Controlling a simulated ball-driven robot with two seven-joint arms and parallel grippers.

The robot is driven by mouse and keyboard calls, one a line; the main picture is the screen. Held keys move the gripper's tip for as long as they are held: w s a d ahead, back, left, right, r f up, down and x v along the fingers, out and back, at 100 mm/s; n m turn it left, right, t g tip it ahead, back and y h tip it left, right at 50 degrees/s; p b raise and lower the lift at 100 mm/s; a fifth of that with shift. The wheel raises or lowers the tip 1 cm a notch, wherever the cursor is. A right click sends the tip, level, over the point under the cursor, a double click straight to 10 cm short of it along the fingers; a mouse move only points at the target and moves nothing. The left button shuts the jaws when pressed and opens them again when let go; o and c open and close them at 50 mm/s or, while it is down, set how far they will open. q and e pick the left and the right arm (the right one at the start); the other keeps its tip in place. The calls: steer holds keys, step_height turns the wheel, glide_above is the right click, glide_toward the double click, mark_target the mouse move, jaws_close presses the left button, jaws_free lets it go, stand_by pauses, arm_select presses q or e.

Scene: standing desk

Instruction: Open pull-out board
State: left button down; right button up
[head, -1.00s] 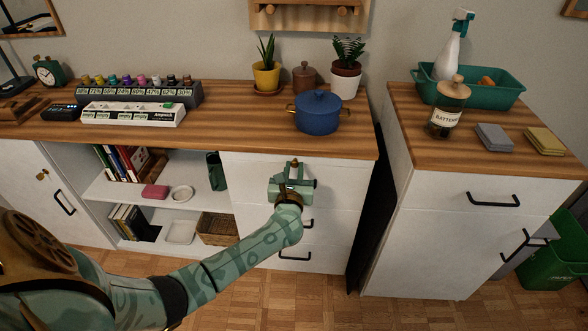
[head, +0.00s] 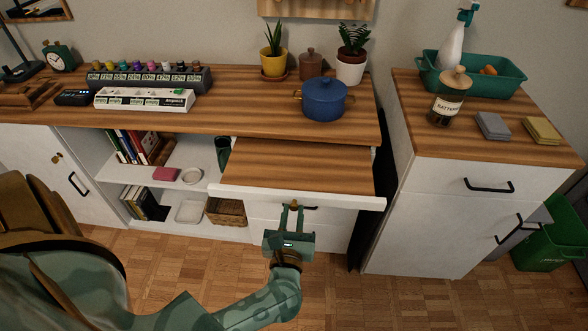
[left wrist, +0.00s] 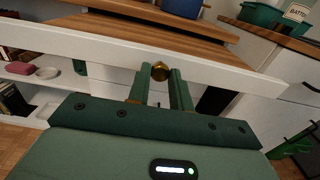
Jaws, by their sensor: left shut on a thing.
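The pull-out board (head: 300,165) is a wooden slab with a white front edge, sticking well out from under the desk top. It also shows in the left wrist view (left wrist: 130,30), with its white front across the picture. A small brass knob (left wrist: 160,71) sits on that front. My left gripper (head: 293,208) is at the front edge, shut on the knob, with one finger on each side of it in the left wrist view. My right gripper is not in view.
A blue pot (head: 324,99) stands on the desk top (head: 240,122) behind the board. White drawers with black handles are below the board. A separate cabinet (head: 440,210) stands to the right across a dark gap. The wooden floor (head: 400,305) in front is clear.

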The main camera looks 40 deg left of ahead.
arm_select(q)
steer(key=shift+s+d, duration=0.15)
steer(key=shift+s, duration=0.05)
steer(key=c, duration=1.3)
jaws_free()
steer(key=shift+o, duration=0.2)
steer(key=shift+s, duration=0.1)
steer(key=p+v, duration=0.1)
steer(key=v, duration=1.5)
steer(key=shift+s, duration=0.1)
